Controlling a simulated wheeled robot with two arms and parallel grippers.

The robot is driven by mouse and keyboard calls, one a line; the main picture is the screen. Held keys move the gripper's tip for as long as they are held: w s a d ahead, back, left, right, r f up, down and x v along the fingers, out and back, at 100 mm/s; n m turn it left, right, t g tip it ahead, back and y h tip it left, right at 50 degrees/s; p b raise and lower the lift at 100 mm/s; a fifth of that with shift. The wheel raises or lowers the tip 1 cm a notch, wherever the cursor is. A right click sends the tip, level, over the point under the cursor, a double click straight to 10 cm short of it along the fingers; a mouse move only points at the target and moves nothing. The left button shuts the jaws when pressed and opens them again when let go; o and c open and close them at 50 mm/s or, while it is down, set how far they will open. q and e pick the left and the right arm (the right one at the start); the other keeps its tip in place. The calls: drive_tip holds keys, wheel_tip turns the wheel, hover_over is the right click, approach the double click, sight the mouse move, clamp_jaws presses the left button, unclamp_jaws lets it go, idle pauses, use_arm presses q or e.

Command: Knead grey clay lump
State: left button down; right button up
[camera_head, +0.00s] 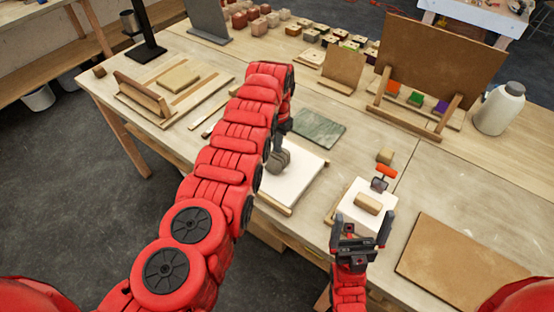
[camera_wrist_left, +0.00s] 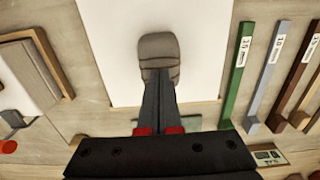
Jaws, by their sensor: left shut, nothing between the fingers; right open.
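The grey clay lump (camera_head: 278,161) sits on a white board (camera_head: 296,185) in the middle of the table. In the left wrist view the lump (camera_wrist_left: 158,48) is rounded, with creases across it, on the white board (camera_wrist_left: 105,45). My left gripper (camera_wrist_left: 158,78) is shut, its fingertips at the lump's near edge; they appear to touch it, with nothing between them. In the head view my left arm hides part of the board and much of this gripper. My right gripper (camera_head: 362,222) is open and empty, in front of a small white tile (camera_head: 350,215) with a tan block (camera_head: 368,203).
A red-handled tool (camera_head: 384,173) and a small wooden cube (camera_head: 385,156) stand behind the tile. A green-grey slab (camera_head: 318,129) lies behind the white board. A brown panel (camera_head: 470,262) lies at right. A white bottle (camera_head: 500,108) stands at the back right. Coloured bars (camera_wrist_left: 238,70) lie beside the board.

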use_arm(q)
drive_tip(key=shift+f, duration=0.2)
drive_tip(key=shift+f+b, duration=0.65)
drive_tip(key=shift+b, duration=0.1)
drive_tip(key=shift+r, duration=0.15)
drive_tip(key=shift+r+p, duration=1.1)
drive_tip(key=shift+f, duration=0.3)
drive_tip(key=shift+f+b, duration=0.55)
drive_tip(key=shift+b, duration=0.15)
drive_tip(key=shift+f+b, duration=0.3)
drive_tip(key=shift+f, duration=0.05)
